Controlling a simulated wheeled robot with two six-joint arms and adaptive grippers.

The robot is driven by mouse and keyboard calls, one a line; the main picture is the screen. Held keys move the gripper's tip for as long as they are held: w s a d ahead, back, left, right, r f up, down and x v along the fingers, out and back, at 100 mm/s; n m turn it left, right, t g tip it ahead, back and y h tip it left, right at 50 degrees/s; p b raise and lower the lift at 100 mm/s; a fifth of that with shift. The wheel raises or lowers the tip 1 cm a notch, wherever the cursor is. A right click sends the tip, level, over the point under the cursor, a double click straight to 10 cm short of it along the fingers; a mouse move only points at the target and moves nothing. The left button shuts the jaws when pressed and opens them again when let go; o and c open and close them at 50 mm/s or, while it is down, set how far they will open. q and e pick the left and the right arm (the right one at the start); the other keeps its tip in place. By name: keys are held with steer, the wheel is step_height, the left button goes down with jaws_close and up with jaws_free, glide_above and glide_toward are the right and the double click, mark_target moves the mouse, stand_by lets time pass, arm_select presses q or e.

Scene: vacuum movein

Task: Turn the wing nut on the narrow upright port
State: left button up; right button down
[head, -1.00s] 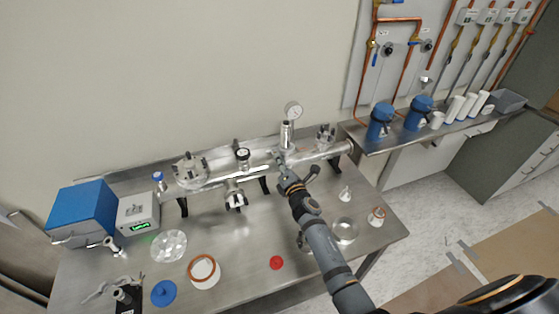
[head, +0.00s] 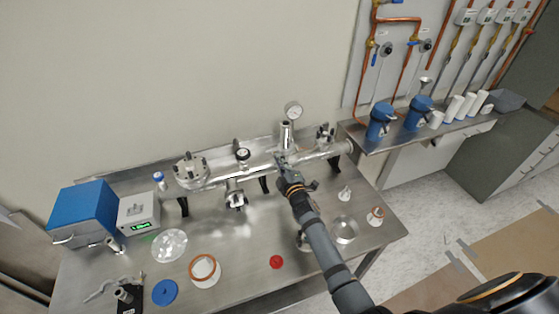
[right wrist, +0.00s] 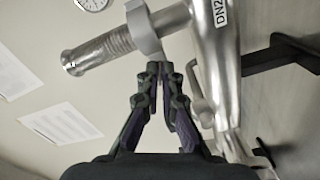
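The narrow upright port (head: 286,132) is a short metal tube on the long metal pipe, with a round gauge above it. In the right wrist view the port (right wrist: 98,52) lies sideways as a ribbed tube with a clamp ring (right wrist: 145,30) around it. My right gripper (head: 283,164) is at the base of the port. Its fingertips (right wrist: 160,68) are nearly together at the edge of the clamp ring, where they appear closed on the wing nut. The nut itself is mostly hidden by the fingers. My left gripper is not in view.
The metal pipe (head: 220,178) carries other flanged ports and a gauge along the bench (head: 225,265). A blue box (head: 82,212) and a controller (head: 138,212) stand at the left. Loose discs, rings and a glass dish (head: 344,229) lie in front. A grey lever-like part (right wrist: 199,98) is close beside the fingers.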

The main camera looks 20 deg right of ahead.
steer(key=shift+a+m+p, duration=0.1)
steer(key=shift+m+p, duration=1.9)
steer(key=shift+m, duration=4.2)
steer(key=c, duration=1.7)
jaws_free()
steer(key=shift+f, duration=0.1)
steer(key=shift+c, duration=0.2)
steer(key=shift+s, duration=0.1)
